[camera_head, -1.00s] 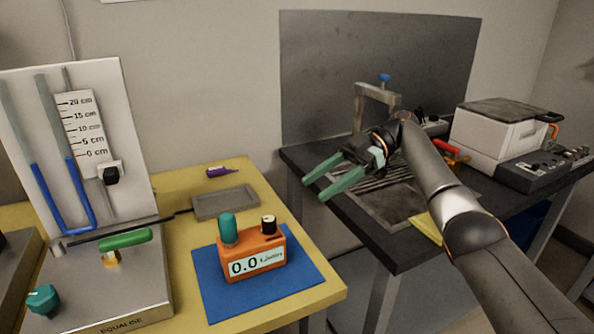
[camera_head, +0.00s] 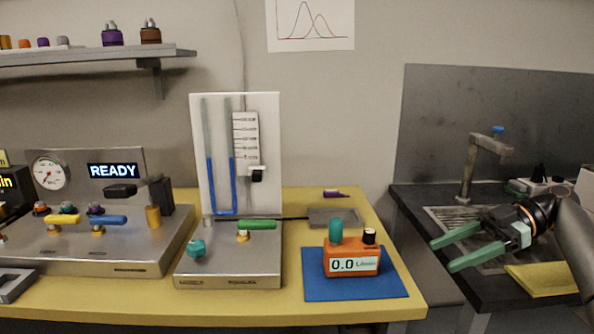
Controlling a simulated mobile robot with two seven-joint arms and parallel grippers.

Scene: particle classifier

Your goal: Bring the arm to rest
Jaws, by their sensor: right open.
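My right gripper (camera_head: 461,248) is at the right of the head view, with its two green fingers spread apart and nothing between them. It hangs in front of the dark sink counter (camera_head: 420,205), its fingers pointing left toward the yellow bench. My right arm (camera_head: 572,235) comes in from the right edge. My left arm and gripper are not in the view.
The yellow bench (camera_head: 350,314) carries an orange meter (camera_head: 352,258) reading 0.0 on a blue mat (camera_head: 390,287), a manometer board (camera_head: 262,190), and a panel showing READY (camera_head: 112,171). A tap (camera_head: 478,160) and yellow cloth (camera_head: 540,280) are near the gripper. A shelf (camera_head: 90,56) hangs above left.

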